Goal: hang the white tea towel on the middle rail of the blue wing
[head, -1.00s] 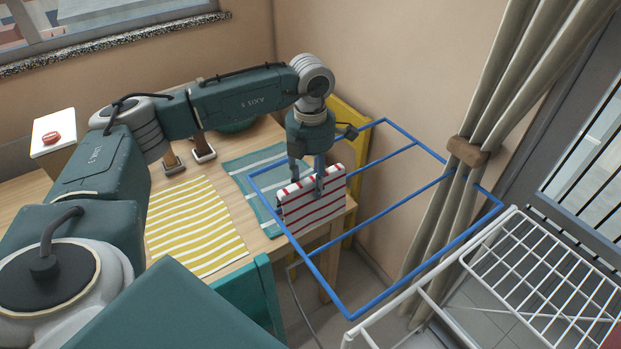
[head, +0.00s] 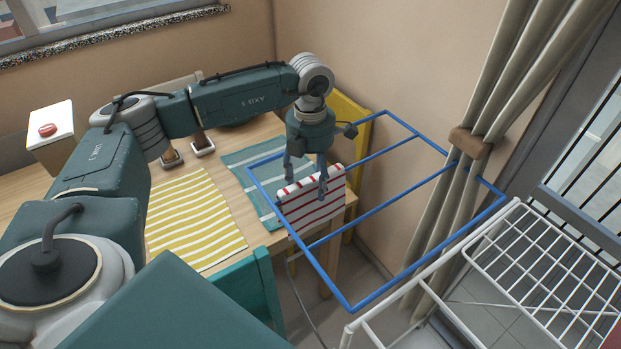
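The white tea towel with red stripes (head: 326,205) hangs folded, its top edge in line with the farther inner rail (head: 385,151) of the blue wing (head: 400,275). It covers the left part of that rail, so the contact is hidden. The other inner rail (head: 385,207), nearer the front, is bare. My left gripper (head: 305,184) is just above the towel, fingers parted, one on each side of its top edge, open. My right gripper is not in view.
The white rack (head: 478,248) stands at the right, by a tied curtain (head: 460,180). A yellow striped cloth (head: 190,220) and a teal striped cloth (head: 250,165) lie on the wooden table (head: 172,180). A teal chair (head: 250,290) is in front, a yellow one (head: 352,115) behind.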

